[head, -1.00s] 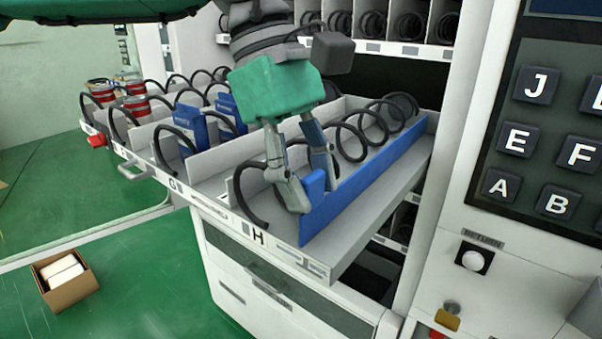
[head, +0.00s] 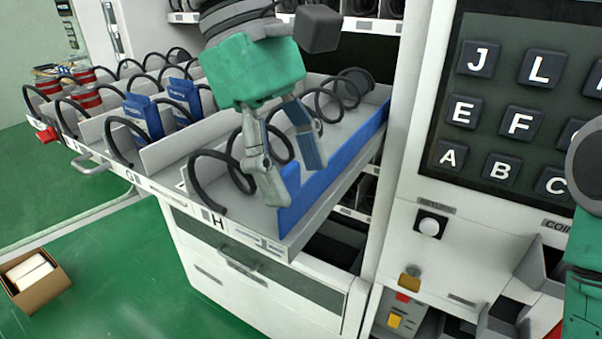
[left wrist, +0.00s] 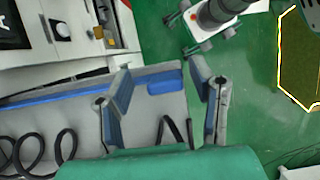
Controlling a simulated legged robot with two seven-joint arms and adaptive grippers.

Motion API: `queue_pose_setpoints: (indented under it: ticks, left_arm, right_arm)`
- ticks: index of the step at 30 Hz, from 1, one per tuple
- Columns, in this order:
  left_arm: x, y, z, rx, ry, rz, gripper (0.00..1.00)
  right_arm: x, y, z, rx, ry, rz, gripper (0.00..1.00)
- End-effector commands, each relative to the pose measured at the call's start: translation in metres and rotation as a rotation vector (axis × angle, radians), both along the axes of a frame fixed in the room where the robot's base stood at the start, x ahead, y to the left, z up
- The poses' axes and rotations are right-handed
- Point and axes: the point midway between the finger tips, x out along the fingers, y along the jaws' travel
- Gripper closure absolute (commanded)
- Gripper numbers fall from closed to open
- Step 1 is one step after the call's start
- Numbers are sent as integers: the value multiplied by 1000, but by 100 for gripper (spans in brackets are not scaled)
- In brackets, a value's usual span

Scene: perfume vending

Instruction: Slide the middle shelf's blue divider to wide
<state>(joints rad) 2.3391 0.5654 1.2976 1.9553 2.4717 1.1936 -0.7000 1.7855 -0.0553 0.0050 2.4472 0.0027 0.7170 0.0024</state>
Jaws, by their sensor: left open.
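The blue divider (head: 335,170) stands upright along the right side of the pulled-out shelf (head: 286,247), close to its outer edge. A narrow grey strip lies between the divider and that edge. My left gripper (head: 295,182) is open and points down at the divider's front end. The raised blue tab (head: 291,180) appears between its spread fingers, partly covered by the near finger. In the left wrist view the tab (left wrist: 165,82) also shows between the two fingers (left wrist: 161,72). Contact between fingers and tab cannot be told. My right gripper is not in view.
Black coils (head: 207,185) fill the lanes beside the divider. Blue boxes (head: 143,118) and red cans (head: 87,98) stand in lanes to the left. The keypad panel (head: 510,100) is at the right. A cardboard box (head: 38,283) sits on the green floor.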

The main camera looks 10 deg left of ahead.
Motion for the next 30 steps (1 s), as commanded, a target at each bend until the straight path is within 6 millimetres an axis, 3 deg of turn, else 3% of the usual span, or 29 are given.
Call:
queue_pose_setpoints:
  ticks: [9, 15, 30]
  left_arm:
    - [10, 20, 62, -1, -3, 2, 50]
    - [13, 28, 90, 3, -2, 0, 50]
    - [14, 33, 100, 2, -1, -2, 50]
  right_arm:
    - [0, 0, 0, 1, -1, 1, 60]
    - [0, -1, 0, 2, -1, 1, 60]
    - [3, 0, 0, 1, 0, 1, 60]
